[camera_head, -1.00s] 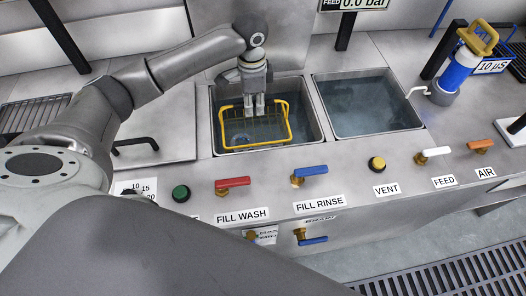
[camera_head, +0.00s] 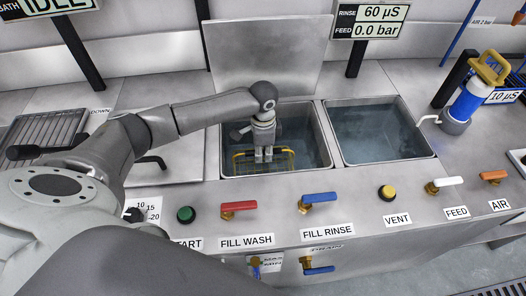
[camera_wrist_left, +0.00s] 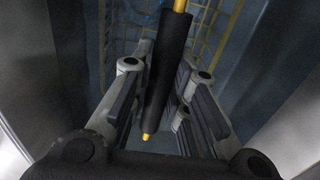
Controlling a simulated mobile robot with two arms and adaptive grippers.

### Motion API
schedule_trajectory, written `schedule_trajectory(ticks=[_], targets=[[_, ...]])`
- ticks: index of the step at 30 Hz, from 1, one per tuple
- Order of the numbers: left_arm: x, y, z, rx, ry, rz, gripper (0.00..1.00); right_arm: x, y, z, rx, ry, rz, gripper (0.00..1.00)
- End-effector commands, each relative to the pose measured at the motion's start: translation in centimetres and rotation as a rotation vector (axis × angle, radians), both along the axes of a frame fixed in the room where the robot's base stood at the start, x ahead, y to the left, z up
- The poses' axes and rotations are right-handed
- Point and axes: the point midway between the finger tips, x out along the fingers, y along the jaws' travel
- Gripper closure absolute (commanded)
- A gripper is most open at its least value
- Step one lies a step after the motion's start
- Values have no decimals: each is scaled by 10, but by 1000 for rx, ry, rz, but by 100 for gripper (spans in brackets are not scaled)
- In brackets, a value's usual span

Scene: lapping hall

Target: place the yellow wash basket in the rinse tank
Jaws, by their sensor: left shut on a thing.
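The yellow wash basket (camera_head: 285,159) is a wire basket, down inside the left of two open water tanks (camera_head: 328,150). The front wall hides its lower part. My left gripper (camera_head: 263,158) points down into this tank and is shut on the basket's handle. In the left wrist view the fingers (camera_wrist_left: 160,115) close around the handle's black grip (camera_wrist_left: 170,65), with yellow mesh (camera_wrist_left: 205,30) below. The right tank (camera_head: 432,152) holds water and no basket. No label marks either tank itself as rinse; a RINSE display (camera_head: 370,21) stands behind. My right gripper is not in view.
A raised metal lid (camera_head: 268,55) stands behind the left tank. A narrow divider separates the tanks. Red (camera_head: 238,206) and blue (camera_head: 319,197) valve handles line the front. A blue filter bottle (camera_head: 467,100) with a spout stands right of the right tank.

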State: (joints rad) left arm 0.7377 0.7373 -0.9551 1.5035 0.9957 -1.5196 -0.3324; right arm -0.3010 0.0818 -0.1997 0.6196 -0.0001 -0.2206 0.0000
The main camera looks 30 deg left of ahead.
Motion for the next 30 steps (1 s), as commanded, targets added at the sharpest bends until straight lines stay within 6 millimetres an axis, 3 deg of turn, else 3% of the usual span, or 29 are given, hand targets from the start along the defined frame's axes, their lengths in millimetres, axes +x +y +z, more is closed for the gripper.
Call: schedule_trajectory(ticks=[9,10,14,25,30], targets=[[1,0,-1,0,-3,0,100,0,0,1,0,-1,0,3],[1,0,-2,0,-2,0,80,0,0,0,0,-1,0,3],[1,0,-2,0,-1,0,63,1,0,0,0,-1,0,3],[1,0,2,0,-3,0,62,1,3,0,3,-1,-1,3],[2,1,24,1,-6,-1,62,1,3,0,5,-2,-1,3]])
